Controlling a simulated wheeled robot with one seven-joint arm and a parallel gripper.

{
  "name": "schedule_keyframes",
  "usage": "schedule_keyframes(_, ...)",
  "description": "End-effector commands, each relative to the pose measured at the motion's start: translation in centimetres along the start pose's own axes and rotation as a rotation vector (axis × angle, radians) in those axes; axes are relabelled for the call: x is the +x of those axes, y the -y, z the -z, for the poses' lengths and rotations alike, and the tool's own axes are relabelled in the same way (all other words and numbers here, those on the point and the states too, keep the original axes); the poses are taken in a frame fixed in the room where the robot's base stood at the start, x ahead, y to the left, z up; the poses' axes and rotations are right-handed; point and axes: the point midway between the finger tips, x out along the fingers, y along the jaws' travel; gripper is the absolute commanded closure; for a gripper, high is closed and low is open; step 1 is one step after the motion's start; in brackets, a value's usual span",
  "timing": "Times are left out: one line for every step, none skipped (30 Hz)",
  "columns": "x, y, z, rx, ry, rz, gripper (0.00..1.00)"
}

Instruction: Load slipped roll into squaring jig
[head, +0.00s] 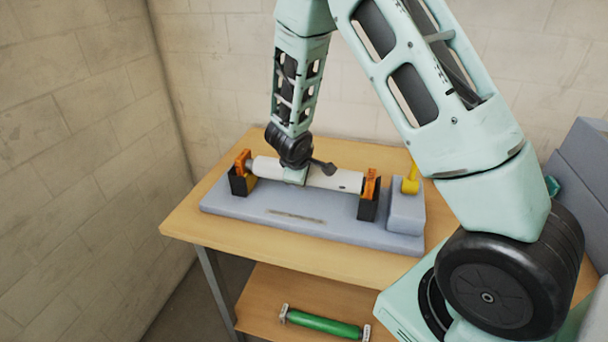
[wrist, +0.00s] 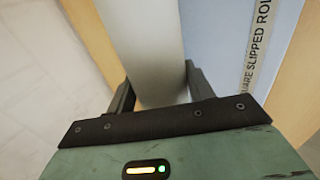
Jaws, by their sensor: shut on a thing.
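The white roll (head: 338,181) lies lengthwise along the squaring jig (head: 262,208), a grey base on the table. Its ends reach the jig's two black brackets with orange tops, the left one (head: 242,172) and the right one (head: 369,195). I cannot tell whether the roll rests fully in them. My gripper (head: 297,177) points down over the roll's middle and is shut on it. In the wrist view, the dark fingers of my gripper (wrist: 160,92) stand on either side of the pale roll (wrist: 146,45). Printed lettering on the jig shows beside it.
A yellow lever (head: 411,183) stands on a grey block (head: 406,211) at the jig's right end. A green roller (head: 323,325) lies on the lower shelf (head: 262,300). The wooden table's (head: 190,217) left end is bare. Grey boxes (head: 580,165) stand at the right.

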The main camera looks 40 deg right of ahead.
Motion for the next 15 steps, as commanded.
schedule_keyframes(0.11,-0.01,0.04,0.001,-0.001,-0.002,0.96)
schedule_keyframes(0.15,0.02,0.04,0.001,-0.001,-0.002,0.96)
schedule_keyframes(0.20,0.06,0.04,0.001,-0.001,-0.002,0.96)
schedule_keyframes(0.24,0.08,0.04,0.001,-0.001,-0.002,0.96)
schedule_keyframes(0.28,0.11,0.04,0.001,-0.001,-0.002,0.96)
schedule_keyframes(0.33,0.15,0.04,0.001,-0.001,-0.002,0.96)
schedule_keyframes(0.34,0.15,0.04,0.001,-0.001,-0.002,0.96)
schedule_keyframes(0.31,0.14,0.04,0.000,-0.001,-0.002,0.96)
schedule_keyframes(0.26,0.10,0.04,0.000,-0.001,-0.002,0.96)
schedule_keyframes(0.25,0.09,0.03,0.000,-0.001,-0.002,0.96)
schedule_keyframes(0.31,0.22,0.00,-0.001,0.000,0.000,0.39)
schedule_keyframes(0.30,0.21,0.00,-0.001,0.000,0.000,0.28)
schedule_keyframes(0.31,0.21,-0.01,-0.001,0.000,0.000,0.26)
schedule_keyframes(0.31,0.21,-0.01,-0.001,0.000,0.000,0.26)
schedule_keyframes(0.31,0.21,-0.01,0.000,0.000,0.000,0.26)
